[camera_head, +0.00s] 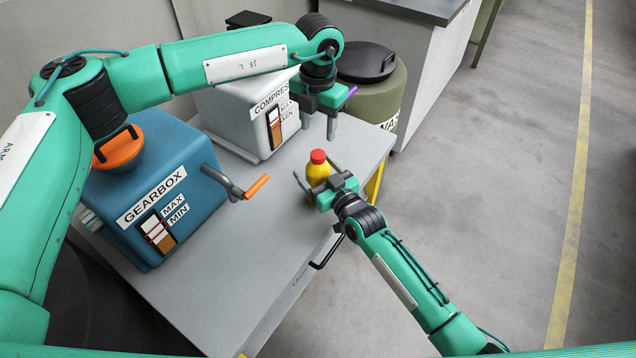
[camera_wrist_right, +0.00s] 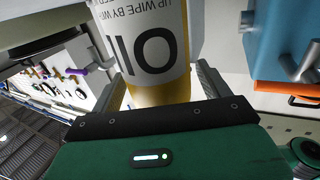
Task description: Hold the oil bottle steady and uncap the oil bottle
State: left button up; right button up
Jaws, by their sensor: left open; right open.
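The yellow oil bottle (camera_head: 317,172) with its red cap (camera_head: 318,156) stands upright on the grey table near its right edge. The cap is on the bottle. My right gripper (camera_head: 317,176) is open with its fingers on either side of the bottle. In the right wrist view the bottle (camera_wrist_right: 150,45) with its "OIL" label stands between the two fingers (camera_wrist_right: 160,88); I cannot tell whether they touch it. My left gripper (camera_head: 320,125) is open and empty, pointing down above and behind the bottle, apart from the cap.
A blue gearbox (camera_head: 150,185) with an orange-handled crank (camera_head: 257,186) stands on the table (camera_head: 225,285) at left. A white compressor box (camera_head: 235,105) stands behind. A dark-lidded olive barrel (camera_head: 375,95) is beyond the table. The table's front part is clear.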

aim_at(318, 154)
grip_shut()
pick_arm(q)
jog(key=m, duration=0.7)
jog(key=shift+d, duration=0.1)
jog(key=m, duration=1.2)
jog(key=shift+m, duration=0.3)
jog(key=m, duration=0.6)
jog(key=shift+m, duration=0.4)
jog(key=shift+f+m, duration=0.3)
notch_tip(318, 154, down, 8)
jog(key=shift+r, duration=0.25)
jog(key=shift+c, duration=0.4)
